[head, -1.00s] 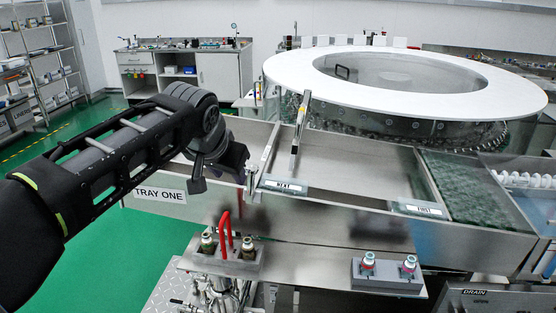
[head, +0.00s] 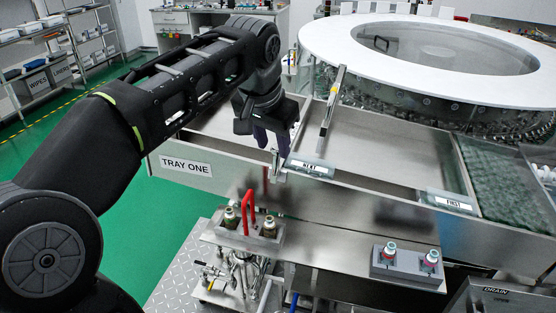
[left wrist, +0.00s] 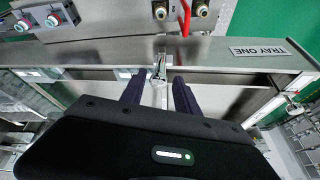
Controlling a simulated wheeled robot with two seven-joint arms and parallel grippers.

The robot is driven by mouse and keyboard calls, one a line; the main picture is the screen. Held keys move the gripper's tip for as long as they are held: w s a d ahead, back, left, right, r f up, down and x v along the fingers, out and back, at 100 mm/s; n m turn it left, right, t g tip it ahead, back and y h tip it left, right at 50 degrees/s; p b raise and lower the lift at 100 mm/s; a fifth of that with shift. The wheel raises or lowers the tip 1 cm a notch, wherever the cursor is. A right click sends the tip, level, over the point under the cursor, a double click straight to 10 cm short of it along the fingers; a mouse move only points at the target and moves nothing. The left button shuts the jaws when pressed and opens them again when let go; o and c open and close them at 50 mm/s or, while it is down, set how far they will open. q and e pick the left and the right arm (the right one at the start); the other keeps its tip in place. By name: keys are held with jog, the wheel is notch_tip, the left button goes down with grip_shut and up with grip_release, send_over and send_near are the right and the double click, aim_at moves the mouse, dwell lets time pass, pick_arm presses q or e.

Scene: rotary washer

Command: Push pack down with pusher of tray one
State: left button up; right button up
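The tray labelled TRAY ONE (head: 185,166) is a shallow metal trough running from left to right. A thin metal pusher bar (head: 301,121) crosses it just right of my left gripper, with its bracket (head: 277,168) on the front wall. My left gripper (head: 272,143) hangs over the tray beside this bar, fingers pointing down. In the left wrist view its two dark fingers (left wrist: 159,92) are apart, with the metal bracket (left wrist: 159,68) showing beyond the gap. I cannot tell whether they touch it. No pack is clearly visible in tray one. My right gripper is out of view.
Greenish packed vials (head: 494,172) lie beyond the FIRST label (head: 450,201). The round white washer top (head: 330,39) is behind. A red curved handle (head: 248,206) sticks up below the tray front.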

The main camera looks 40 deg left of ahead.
aim_at(276, 155)
pick_arm(q)
jog(key=p+x, duration=0.1)
jog(key=x, duration=0.6)
jog(key=shift+f, duration=0.25)
jog(key=shift+c, duration=0.4)
grip_shut()
jog(key=shift+w, duration=0.1)
dwell(0.6)
